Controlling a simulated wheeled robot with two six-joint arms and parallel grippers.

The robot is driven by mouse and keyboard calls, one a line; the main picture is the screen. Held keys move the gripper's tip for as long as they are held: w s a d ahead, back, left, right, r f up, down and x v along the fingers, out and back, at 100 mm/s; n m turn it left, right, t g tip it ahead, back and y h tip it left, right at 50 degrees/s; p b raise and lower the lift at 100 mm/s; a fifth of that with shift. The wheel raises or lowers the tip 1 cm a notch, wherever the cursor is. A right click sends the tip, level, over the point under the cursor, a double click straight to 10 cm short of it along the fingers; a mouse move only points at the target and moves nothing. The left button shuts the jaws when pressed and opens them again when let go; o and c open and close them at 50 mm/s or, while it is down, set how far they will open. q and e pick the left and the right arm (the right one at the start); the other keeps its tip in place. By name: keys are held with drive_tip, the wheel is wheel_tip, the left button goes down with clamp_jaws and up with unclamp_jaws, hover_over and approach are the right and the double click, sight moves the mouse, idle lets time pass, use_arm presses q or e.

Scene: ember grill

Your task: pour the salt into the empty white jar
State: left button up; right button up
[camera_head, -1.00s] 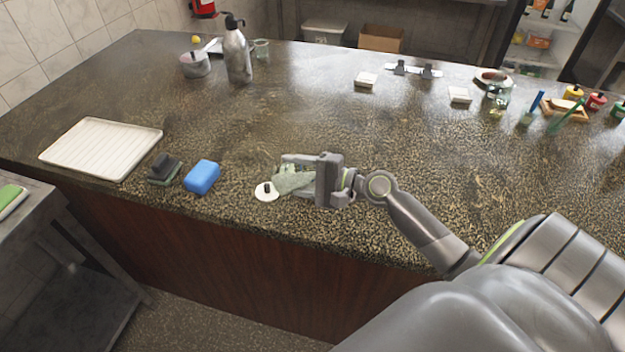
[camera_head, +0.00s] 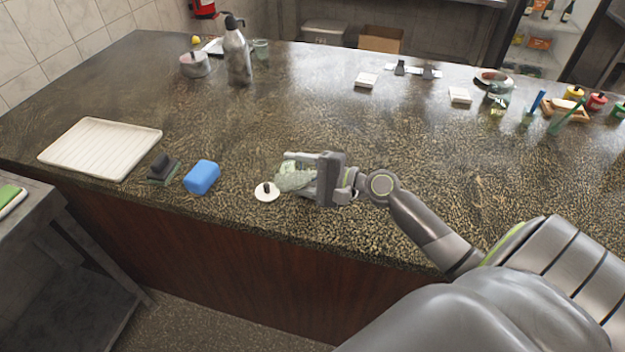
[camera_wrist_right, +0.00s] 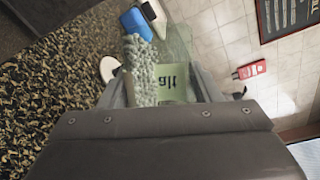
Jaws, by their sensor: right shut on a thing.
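My right gripper (camera_head: 302,177) is shut on a clear salt container (camera_head: 286,167), held tilted on its side close above the counter's front part. In the right wrist view the container has a pale green label (camera_wrist_right: 172,84) reading "alt", and whitish grains (camera_wrist_right: 142,72) lie along one side inside it. A white round piece (camera_head: 267,193) with a dark knob, like a lid, is on the counter just left of the container; it partly shows in the right wrist view (camera_wrist_right: 108,68). I cannot make out an empty white jar for certain. My left gripper is out of view.
A blue block (camera_head: 202,177), a dark scrubber (camera_head: 163,168) and a white ribbed tray (camera_head: 101,147) are to the left. A metal flask (camera_head: 238,55) and a pot (camera_head: 194,65) stand at the back. Small white boxes (camera_head: 366,80) are behind; the counter's middle is clear.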

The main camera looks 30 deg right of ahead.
drive_tip(key=shift+d+r+m, duration=0.1)
drive_tip(key=shift+r+m, duration=0.05)
drive_tip(key=shift+m, duration=0.15)
idle(0.9)
